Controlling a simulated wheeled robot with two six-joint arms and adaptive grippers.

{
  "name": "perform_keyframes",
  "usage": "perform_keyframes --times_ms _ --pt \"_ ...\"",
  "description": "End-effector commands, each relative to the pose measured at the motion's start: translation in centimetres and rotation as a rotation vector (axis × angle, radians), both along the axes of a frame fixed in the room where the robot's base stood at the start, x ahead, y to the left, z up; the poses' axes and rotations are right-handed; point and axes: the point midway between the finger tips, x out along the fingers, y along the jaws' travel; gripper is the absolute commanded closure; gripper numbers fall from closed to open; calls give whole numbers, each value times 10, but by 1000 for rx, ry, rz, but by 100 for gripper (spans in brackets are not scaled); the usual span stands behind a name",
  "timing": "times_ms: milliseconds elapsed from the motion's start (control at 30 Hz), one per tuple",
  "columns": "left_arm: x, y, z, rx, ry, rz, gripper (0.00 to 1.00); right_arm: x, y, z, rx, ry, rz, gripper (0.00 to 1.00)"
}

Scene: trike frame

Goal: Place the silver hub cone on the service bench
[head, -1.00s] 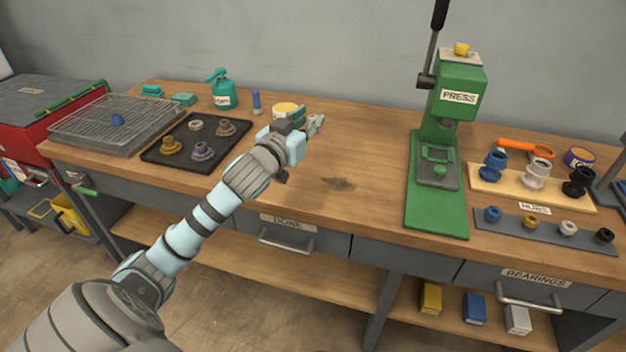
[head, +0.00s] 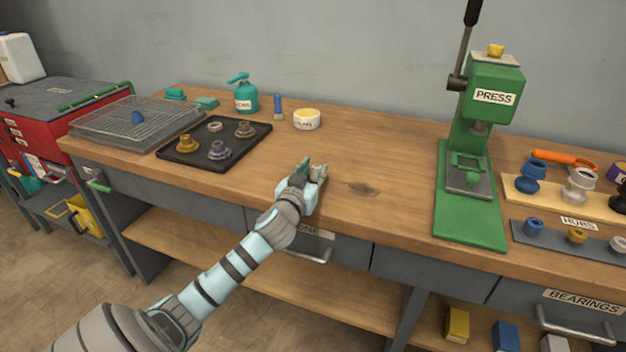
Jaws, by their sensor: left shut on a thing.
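My left gripper (head: 309,168) is low over the front middle of the wooden service bench (head: 385,150), left of the green press. It is shut on a small grey thing, which I take to be the silver hub cone (head: 319,171). The fingers hide most of it, and I cannot tell whether it touches the bench top. My right gripper is not in view.
A white tub (head: 306,120) stands behind the gripper. The green press (head: 470,215) and hub board (head: 552,202) are right. Bare wood surrounds the gripper.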

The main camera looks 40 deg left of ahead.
Motion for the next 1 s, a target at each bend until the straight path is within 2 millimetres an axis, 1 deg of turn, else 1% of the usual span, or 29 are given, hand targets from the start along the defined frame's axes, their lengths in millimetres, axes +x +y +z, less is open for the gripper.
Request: perform_keyframes --times_ms 33,200,233,333,367,633,767,867,1000 --pt "0 0 -6 0 -1 0 100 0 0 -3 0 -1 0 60" --pt "0 0 -4 1 -1 0 100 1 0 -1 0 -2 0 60" --pt "0 0 -4 0 0 0 70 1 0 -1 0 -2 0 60" --pt "0 0 -4 1 0 0 54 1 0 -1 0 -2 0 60" --pt "0 0 -4 1 0 0 51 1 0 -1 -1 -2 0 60" --pt "0 0 -4 1 -1 0 51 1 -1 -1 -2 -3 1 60" --pt "-7 -3 -4 4 1 -1 51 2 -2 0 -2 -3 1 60" --pt "-22 -9 -2 5 3 -1 51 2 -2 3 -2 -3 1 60" --pt "-56 -23 0 5 3 -4 51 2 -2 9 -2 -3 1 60"
